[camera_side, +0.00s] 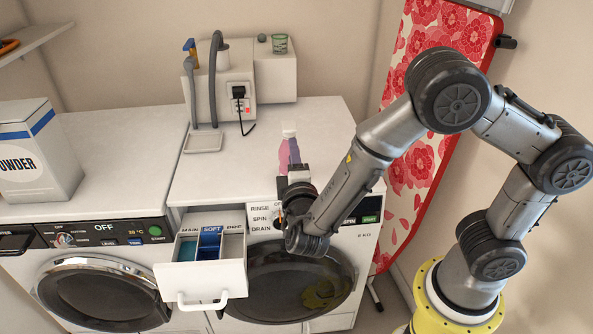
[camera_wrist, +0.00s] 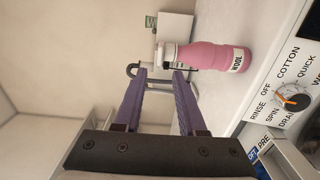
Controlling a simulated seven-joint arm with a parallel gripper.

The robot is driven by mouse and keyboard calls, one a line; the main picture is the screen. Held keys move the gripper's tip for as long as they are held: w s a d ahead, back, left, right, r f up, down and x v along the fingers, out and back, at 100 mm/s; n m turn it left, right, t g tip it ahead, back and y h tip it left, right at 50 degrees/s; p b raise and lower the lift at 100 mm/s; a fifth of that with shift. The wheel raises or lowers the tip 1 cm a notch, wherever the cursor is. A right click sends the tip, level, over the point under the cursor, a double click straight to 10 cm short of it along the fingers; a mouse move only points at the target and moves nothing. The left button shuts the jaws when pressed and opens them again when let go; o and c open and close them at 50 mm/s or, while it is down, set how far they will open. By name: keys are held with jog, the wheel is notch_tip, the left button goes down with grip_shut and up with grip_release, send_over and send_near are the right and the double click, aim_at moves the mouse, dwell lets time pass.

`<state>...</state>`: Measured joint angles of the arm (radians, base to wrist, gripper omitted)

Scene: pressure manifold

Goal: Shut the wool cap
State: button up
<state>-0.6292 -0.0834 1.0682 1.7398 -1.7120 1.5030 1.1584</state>
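The wool bottle is pink with a white label reading WOOL; it stands upright on the right-hand washer's top in the side view (camera_side: 284,157) and lies sideways across the wrist view (camera_wrist: 215,57). Its white cap (camera_side: 289,129) is on the neck end, and in the wrist view the cap (camera_wrist: 168,54) shows just beyond my fingertips. Whether the cap is fully seated is too small to tell. My gripper (camera_wrist: 159,74) has two purple fingers spread apart with nothing between them. In the side view my gripper (camera_side: 294,148) is beside the bottle, partly overlapping it.
An open detergent drawer (camera_side: 205,280) with MAIN, SOFT and PRE compartments juts from the washer front. A grey hose and dispenser unit (camera_side: 231,95) stand at the back. A powder box (camera_side: 40,165) stands at left.

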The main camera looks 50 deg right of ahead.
jog(key=v, duration=0.6)
